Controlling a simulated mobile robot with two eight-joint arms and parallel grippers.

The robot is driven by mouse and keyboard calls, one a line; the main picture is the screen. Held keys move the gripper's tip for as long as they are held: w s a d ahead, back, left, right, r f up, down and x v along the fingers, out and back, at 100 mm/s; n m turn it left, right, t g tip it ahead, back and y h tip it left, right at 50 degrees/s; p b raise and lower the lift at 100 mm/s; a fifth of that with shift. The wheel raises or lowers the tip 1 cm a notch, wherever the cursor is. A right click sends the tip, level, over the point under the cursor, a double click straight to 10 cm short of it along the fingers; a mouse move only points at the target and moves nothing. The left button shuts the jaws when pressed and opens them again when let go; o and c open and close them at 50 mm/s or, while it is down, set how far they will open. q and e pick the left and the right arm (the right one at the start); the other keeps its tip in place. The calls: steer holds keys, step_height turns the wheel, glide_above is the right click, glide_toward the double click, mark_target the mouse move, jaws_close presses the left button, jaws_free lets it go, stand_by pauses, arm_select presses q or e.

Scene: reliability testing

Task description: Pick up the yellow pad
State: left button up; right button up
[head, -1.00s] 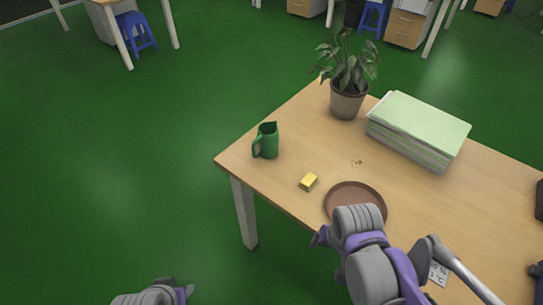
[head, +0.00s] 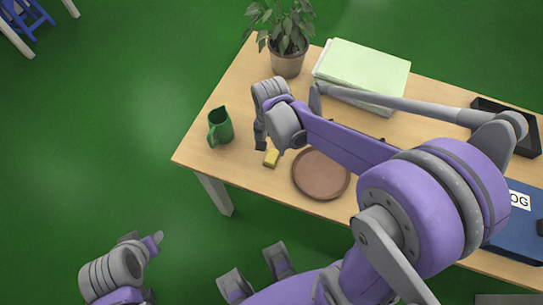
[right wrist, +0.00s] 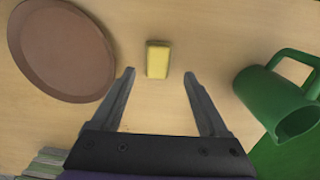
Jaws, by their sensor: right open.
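The yellow pad (head: 271,158) is a small block lying on the wooden table near its front edge. In the right wrist view the yellow pad (right wrist: 157,60) lies just past the fingertips, between their lines. My right gripper (head: 265,143) is over the table beside the pad, pointing down, and partly hidden by its own arm. In the right wrist view my right gripper (right wrist: 160,74) is open, with nothing between its fingers. My left gripper (head: 154,242) is low at the left, off the table; its opening is unclear.
A brown round plate (head: 321,174) lies right of the pad, and a green pitcher (head: 221,128) stands left of it. A potted plant (head: 288,60) and a green-topped paper stack (head: 362,68) stand behind. A black tray (head: 528,137) and a blue binder (head: 515,235) are at right.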

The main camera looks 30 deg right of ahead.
mark_target(272, 156)
step_height(272, 156, down, 5)
steer(key=shift+s+d+f, duration=0.1)
steer(key=shift+d, duration=0.05)
steer(key=shift+c, duration=0.3)
jaws_close()
